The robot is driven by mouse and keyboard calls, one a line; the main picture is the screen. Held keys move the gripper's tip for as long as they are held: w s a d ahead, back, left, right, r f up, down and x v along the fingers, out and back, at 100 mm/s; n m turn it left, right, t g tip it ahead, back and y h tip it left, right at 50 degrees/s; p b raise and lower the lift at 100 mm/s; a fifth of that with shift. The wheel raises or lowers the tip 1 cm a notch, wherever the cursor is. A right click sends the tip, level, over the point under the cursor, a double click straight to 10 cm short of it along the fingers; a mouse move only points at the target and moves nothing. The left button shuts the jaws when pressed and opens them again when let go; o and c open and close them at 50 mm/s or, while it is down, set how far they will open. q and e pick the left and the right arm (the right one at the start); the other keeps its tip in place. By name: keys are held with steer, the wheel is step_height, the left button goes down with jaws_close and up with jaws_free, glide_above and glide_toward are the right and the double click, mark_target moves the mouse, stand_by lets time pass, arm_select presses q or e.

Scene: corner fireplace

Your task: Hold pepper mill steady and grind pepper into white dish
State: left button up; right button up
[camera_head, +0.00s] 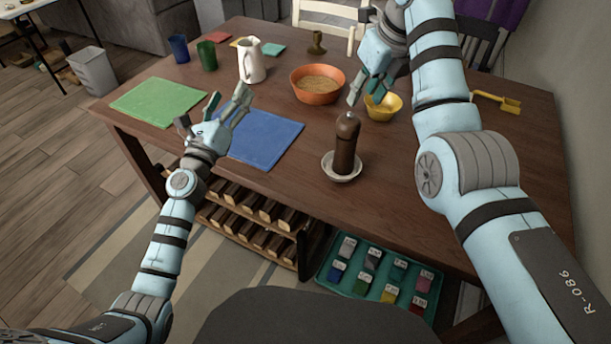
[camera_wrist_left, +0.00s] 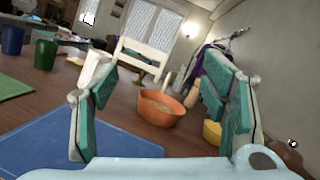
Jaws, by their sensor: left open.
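The dark brown pepper mill (camera_head: 346,148) stands upright with a small silver knob on top. Its base appears to be in the small white dish (camera_head: 341,177), whose rim shows around it. In the left wrist view the mill's top (camera_wrist_left: 284,152) seems to show at the lower right edge. My left gripper (camera_head: 213,111) is open and empty, above the blue mat and left of the mill; its spread fingers show in the left wrist view (camera_wrist_left: 160,92). My right gripper (camera_head: 372,82) hangs above and behind the mill, apart from it; its finger opening is unclear.
An orange bowl (camera_head: 317,92) of grain stands behind the mill, a yellow bowl (camera_head: 383,108) to its right. A white pitcher (camera_head: 251,62) and cups are at the back left. A blue mat (camera_head: 262,140) and green mat (camera_head: 158,101) lie left. A yellow scoop (camera_head: 497,100) lies right.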

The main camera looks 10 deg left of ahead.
arm_select(q)
steer(key=s+d+f+m+g+h, duration=0.1)
steer(key=s+d+f+m+h, duration=0.2)
steer(key=d, duration=0.3)
steer(key=s+d+f+m+g+h, duration=0.2)
steer(key=d+f+m+h, duration=0.1)
steer(key=d, duration=0.3)
steer(key=m+g+h, duration=0.2)
steer(key=m+g, duration=0.1)
steer(key=m, duration=0.1)
glide_toward(339, 149)
steer(key=x, duration=1.3)
steer(key=shift+f, duration=0.1)
